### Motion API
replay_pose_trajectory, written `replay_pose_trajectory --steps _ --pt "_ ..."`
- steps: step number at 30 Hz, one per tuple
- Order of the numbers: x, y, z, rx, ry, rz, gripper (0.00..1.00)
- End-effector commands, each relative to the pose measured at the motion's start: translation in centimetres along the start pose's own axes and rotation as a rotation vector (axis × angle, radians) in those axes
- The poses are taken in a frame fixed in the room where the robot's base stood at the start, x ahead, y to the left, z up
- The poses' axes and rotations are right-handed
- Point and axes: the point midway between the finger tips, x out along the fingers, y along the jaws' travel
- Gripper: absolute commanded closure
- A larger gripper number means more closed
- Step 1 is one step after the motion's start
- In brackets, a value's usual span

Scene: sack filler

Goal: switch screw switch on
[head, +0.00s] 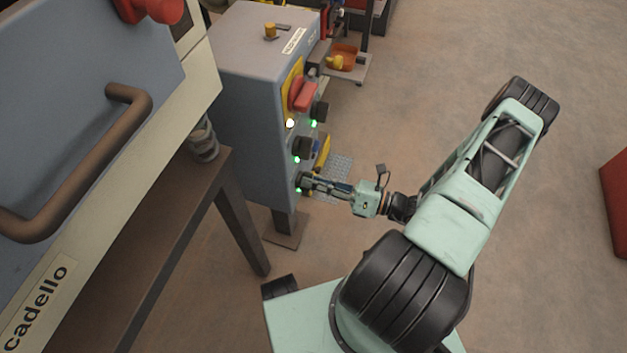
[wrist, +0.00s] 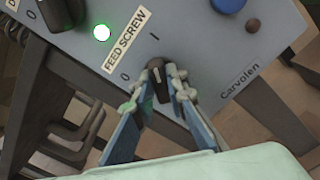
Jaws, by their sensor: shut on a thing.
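The feed screw switch is a black rotary knob (wrist: 157,82) below the "FEED SCREW" label (wrist: 127,40) in the wrist view, with a "0" mark to its left and an "I" mark above. My gripper (wrist: 160,88) is shut on the knob, one finger on each side. The knob's upper end points roughly up toward the "I", though the fingers hide part of it. In the head view my gripper (head: 307,183) reaches the lower front of the grey-blue control box (head: 248,100); the fingers largely cover the knob there.
A lit green lamp (wrist: 101,33) and another black knob (wrist: 62,12) are beside the label. A red switch (head: 302,94) is higher on the box. Open floor (head: 430,80) lies to the right.

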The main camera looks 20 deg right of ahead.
Motion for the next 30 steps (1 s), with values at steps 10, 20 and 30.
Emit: replay_pose_trajectory --steps 10,20,30 --pt "0.13 0.0 0.08 0.064 -0.002 0.002 1.0" --pt "0.14 0.01 0.09 0.066 -0.003 0.002 1.0" --pt "0.06 -0.01 0.04 0.065 -0.001 0.001 0.7"
